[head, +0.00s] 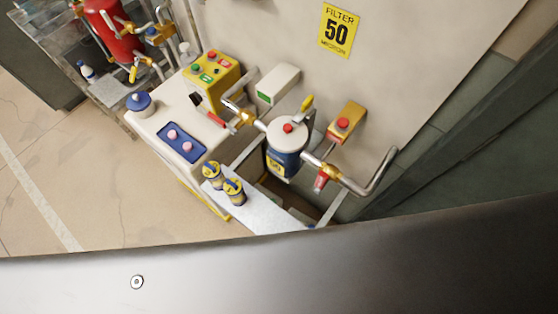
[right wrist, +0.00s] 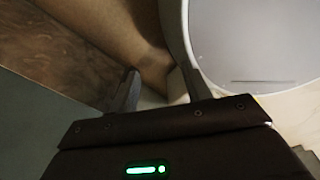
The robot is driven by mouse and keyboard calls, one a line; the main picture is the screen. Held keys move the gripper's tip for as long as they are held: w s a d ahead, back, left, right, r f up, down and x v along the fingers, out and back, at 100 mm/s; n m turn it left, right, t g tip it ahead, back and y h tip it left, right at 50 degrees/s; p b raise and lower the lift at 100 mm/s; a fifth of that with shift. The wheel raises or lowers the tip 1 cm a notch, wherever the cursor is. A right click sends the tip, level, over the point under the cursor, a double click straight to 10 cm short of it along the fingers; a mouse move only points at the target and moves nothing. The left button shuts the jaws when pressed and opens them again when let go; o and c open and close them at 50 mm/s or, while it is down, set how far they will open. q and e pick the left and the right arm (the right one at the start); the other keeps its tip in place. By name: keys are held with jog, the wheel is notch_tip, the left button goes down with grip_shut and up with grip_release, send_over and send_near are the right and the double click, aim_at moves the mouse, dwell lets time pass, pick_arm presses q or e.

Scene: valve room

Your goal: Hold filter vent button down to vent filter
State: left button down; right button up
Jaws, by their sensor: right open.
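The filter (head: 284,160) is a blue canister with a pale lid, set in the pipe line against the wall in the head view. A red button (head: 288,128) sits on top of its lid. A second red button (head: 343,124) is on a yellow wall box to its right; no readable label tells which one is the vent button. My right gripper (right wrist: 157,72) is open in the right wrist view, with nothing clearly between its fingers. Neither gripper shows in the head view, so the right gripper's place relative to the filter cannot be told.
A white bench holds a yellow button box (head: 211,80) and a blue tray (head: 164,148) with pink items. Two small cans (head: 234,191) stand on a grey shelf (head: 265,212) before the filter. A yellow "FILTER 50 MICRON" sign (head: 337,31) hangs above. Open floor lies left.

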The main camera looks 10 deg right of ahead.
grip_shut()
dwell(1.4)
